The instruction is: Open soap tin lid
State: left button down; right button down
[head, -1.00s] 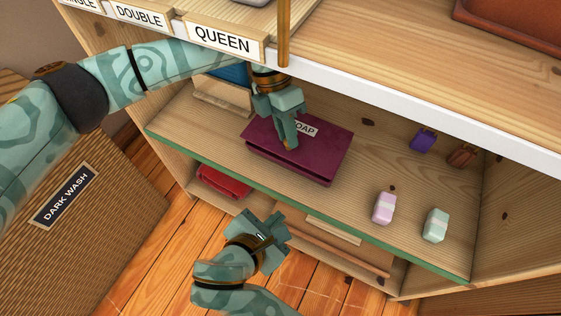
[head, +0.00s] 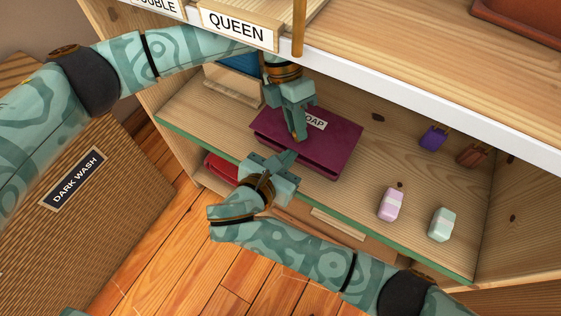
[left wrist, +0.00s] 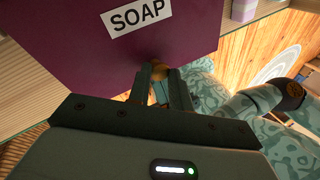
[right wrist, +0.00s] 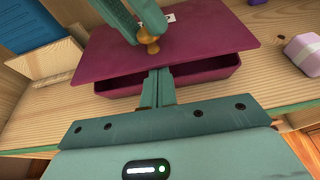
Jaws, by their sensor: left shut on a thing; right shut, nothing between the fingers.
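The soap tin (head: 327,171) is a flat maroon box on the cabinet shelf. Its lid (head: 335,139) is a wide maroon plate with a white SOAP label and overhangs the box. My left gripper (head: 298,137) is shut on the brass knob (right wrist: 152,42) at the lid's front part; the knob is mostly hidden in the head view. In the right wrist view a dark gap shows between the lid (right wrist: 110,60) and the tin's body (right wrist: 215,72). My right gripper (head: 291,156) is shut and empty at the tin's front side, its tips close to the lid's front edge. Contact is unclear.
A lilac soap bar (head: 391,204) and a mint one (head: 442,224) lie right of the tin. Purple (head: 433,137) and brown (head: 472,154) small items stand behind them. The white-edged upper shelf (head: 400,97) overhangs the space. A wicker hamper (head: 50,230) stands left.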

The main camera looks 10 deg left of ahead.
dwell(0.3)
jog(key=shift+r+g, duration=0.4)
jog(key=shift+r, duration=0.35)
pick_arm(q)
jog(key=shift+f, duration=0.1)
pick_arm(e)
jog(key=shift+w+r, duration=0.1)
jog(key=shift+r, duration=0.2)
pick_arm(q)
jog(key=c, duration=1.3)
grip_release()
jog(key=shift+s, duration=0.1)
jog(key=shift+a, duration=0.1)
